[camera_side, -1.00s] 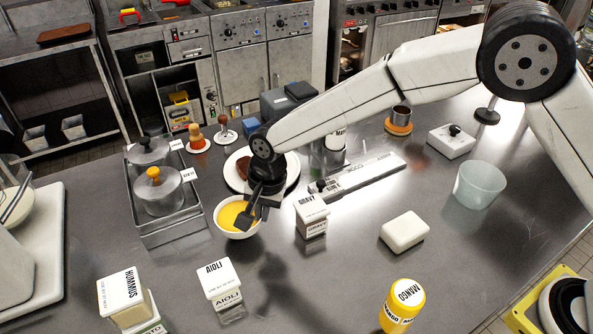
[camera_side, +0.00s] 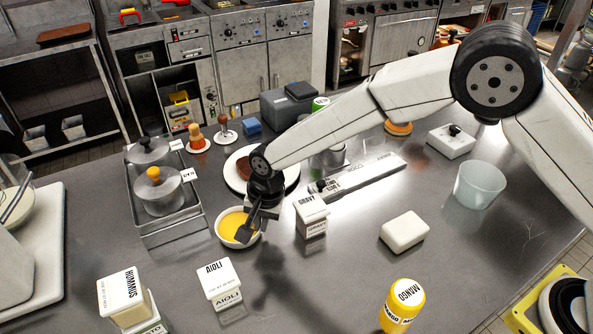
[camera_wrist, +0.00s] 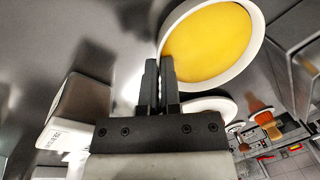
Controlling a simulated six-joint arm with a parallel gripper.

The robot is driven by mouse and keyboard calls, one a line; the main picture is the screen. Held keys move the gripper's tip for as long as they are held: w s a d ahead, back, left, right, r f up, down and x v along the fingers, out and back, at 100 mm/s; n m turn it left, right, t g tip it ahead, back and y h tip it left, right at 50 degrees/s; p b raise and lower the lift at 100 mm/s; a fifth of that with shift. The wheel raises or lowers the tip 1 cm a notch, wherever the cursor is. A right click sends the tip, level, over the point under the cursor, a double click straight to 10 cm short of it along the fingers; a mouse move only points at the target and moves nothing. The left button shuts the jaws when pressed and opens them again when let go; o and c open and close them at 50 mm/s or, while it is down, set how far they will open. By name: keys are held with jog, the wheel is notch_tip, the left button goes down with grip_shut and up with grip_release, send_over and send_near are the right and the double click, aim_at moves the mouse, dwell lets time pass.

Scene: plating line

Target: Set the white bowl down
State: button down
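The white bowl (camera_side: 234,244) holds yellow sauce and is left of the middle in the side view, in front of the white plate. In the wrist view its white rim (camera_wrist: 258,36) and yellow contents fill the upper right. My gripper (camera_side: 246,228) points down at the bowl's right side. In the wrist view its two dark fingers (camera_wrist: 159,66) are close together at the near edge of the rim, apparently pinching it. The bowl looks about level. Whether its base touches the counter cannot be told.
The steel counter (camera_side: 340,275) has free room in front of the bowl. The gravy box (camera_side: 312,217) stands close on the right, the aioli box (camera_side: 219,284) in front, and the pan tray (camera_side: 170,230) on the left. The white plate (camera_side: 231,170) lies behind.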

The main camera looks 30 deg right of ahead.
jog(key=shift+f, duration=0.1)
jog(key=c, duration=0.8)
grip_release()
jog(key=r, duration=0.4)
jog(key=d+r, duration=0.1)
jog(key=r, duration=0.3)
jog(key=s+r, duration=0.1)
jog(key=r, duration=0.3)
jog(key=shift+s+d, duration=0.1)
jog(key=shift+d, duration=0.2)
